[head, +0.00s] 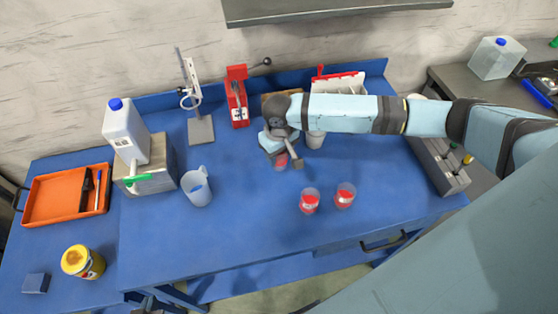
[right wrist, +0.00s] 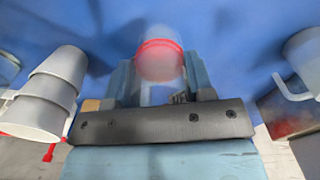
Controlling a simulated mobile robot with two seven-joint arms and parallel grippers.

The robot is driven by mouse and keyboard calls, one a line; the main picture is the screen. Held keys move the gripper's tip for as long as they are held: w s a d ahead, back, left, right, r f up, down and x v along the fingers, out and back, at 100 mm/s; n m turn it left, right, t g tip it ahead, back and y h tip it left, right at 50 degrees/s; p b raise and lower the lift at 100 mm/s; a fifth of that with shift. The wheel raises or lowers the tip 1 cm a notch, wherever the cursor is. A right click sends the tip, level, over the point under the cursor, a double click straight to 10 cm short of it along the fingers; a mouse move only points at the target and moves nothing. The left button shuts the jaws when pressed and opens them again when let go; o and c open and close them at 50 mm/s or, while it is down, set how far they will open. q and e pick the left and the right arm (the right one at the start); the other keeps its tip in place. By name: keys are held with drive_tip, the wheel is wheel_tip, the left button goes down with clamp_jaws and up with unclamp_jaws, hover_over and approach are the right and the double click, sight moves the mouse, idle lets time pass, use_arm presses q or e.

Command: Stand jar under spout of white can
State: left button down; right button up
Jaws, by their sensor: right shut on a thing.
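The white can (head: 126,130) with a blue cap lies on a grey block (head: 148,172) at the left, and its green spout (head: 138,180) points out over the block's front. My right gripper (head: 282,158) is shut on a small clear jar with red in it (head: 280,163), near the middle of the blue bench. The jar also shows between the fingers in the right wrist view (right wrist: 160,60). Whether it touches the bench I cannot tell. Two similar red-marked jars (head: 310,201) (head: 345,195) stand on the bench to the right. My left gripper is not in view.
A pale jug (head: 197,187) stands just right of the block, between it and the held jar. An orange tray (head: 68,195) and a yellow-lidded tub (head: 82,262) are at the left. A stand (head: 198,110) and red press (head: 237,97) are behind. The bench's front middle is clear.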

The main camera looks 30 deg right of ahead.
sight(279, 162)
drive_tip(key=shift+f, duration=2.25)
drive_tip(key=shift+f, duration=0.15)
drive_tip(key=o, duration=0.9)
